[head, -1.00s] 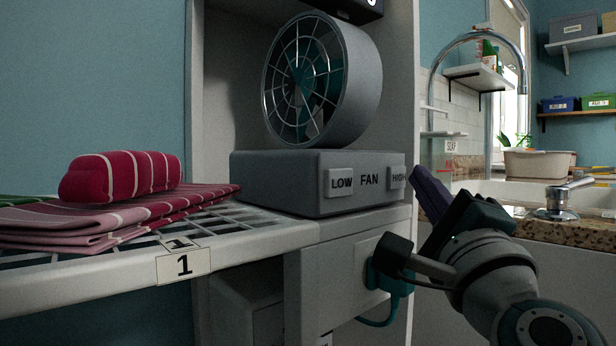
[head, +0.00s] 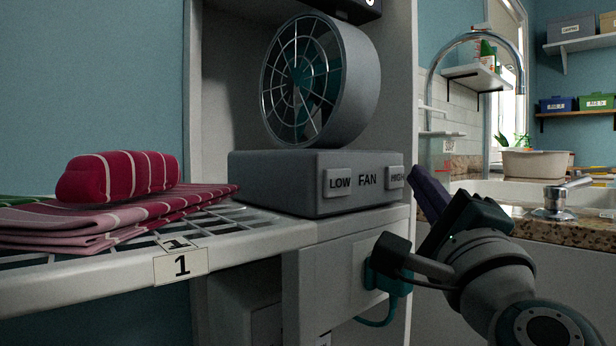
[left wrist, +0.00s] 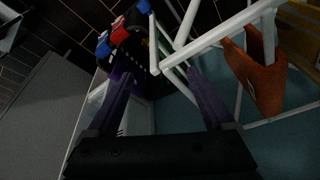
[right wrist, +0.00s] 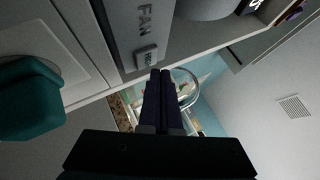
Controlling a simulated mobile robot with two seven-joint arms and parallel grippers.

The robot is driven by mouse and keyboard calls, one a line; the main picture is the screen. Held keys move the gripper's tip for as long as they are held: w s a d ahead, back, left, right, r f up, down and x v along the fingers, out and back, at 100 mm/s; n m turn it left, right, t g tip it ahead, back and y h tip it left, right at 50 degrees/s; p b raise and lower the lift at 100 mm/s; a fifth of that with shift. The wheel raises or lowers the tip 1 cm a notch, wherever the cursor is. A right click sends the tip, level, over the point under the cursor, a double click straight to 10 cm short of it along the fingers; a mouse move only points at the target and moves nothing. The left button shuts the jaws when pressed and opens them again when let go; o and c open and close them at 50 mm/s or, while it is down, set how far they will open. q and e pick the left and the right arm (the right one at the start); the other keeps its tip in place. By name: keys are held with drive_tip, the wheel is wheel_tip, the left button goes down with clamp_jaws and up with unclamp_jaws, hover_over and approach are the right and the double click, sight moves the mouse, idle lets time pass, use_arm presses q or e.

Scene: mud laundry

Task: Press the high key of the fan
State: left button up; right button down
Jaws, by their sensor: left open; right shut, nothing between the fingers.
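The fan (head: 345,85) has a round grey housing and a wire grille. It stands on a grey base (head: 280,200) lettered FAN, with a LOW key (head: 340,183) at left and a HIGH key (head: 396,178) at right. My right gripper (head: 416,172) is shut and empty, its purple fingers just right of the HIGH key. In the right wrist view the shut fingertips (right wrist: 159,73) point close to the HIGH key (right wrist: 146,56), which looks uncovered. I cannot tell if they touch. My left gripper (left wrist: 160,75) is open and empty, away from the fan.
Folded red striped towels (head: 120,205) lie on a wire shelf (head: 80,272) at left. A teal plug (head: 388,278) with a cable sits below the fan. A sink tap (head: 560,195) and granite counter are at right. White bars (left wrist: 215,40) and an orange item (left wrist: 255,75) are near my left gripper.

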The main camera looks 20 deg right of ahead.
drive_tip(key=shift+w, duration=0.1)
idle(0.7)
drive_tip(key=shift+w+a, duration=0.2)
drive_tip(key=shift+w, duration=0.1)
